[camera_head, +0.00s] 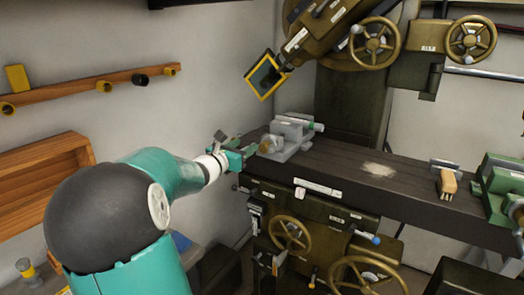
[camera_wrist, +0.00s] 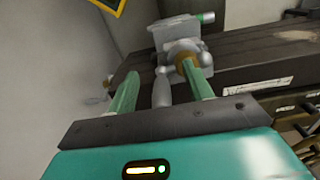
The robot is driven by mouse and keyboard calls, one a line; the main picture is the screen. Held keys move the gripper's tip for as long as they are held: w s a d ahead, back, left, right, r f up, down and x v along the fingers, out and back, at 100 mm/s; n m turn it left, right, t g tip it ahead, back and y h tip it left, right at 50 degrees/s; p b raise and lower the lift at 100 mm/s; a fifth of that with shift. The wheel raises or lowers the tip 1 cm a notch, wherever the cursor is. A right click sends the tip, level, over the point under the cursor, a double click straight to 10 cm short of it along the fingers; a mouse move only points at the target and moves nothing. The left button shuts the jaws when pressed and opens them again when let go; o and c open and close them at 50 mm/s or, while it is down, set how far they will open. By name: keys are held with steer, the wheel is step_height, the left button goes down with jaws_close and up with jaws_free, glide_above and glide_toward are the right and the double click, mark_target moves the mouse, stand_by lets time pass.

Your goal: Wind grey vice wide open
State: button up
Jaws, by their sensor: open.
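The grey vice (camera_head: 290,136) stands at the left end of the dark machine table. In the wrist view, its grey body (camera_wrist: 178,30) is at top centre, with a brass collar (camera_wrist: 187,56) on its near side. A grey crank handle (camera_wrist: 162,90) hangs below and left of the collar. My gripper (camera_head: 254,151) is at the vice's near left side. In the wrist view, my gripper (camera_wrist: 161,72) has its two green fingers apart, the handle showing between them. The right finger overlaps the collar area; I cannot tell whether it touches.
The dark table (camera_head: 340,168) runs right, mostly clear, with a pale dusty patch. A wooden brush (camera_head: 447,183) and a green vice (camera_head: 502,185) are at its right. A yellow-framed guard (camera_head: 264,77) hangs above the grey vice. Handwheels (camera_head: 290,233) sit below the table.

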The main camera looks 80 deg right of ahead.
steer(key=shift+s, duration=0.15)
steer(key=shift+w+a, duration=0.3)
steer(key=shift+a, duration=0.15)
steer(key=v, duration=0.6)
steer(key=shift+a, duration=0.3)
steer(key=shift+w+a, duration=0.1)
steer(key=shift+w, duration=0.05)
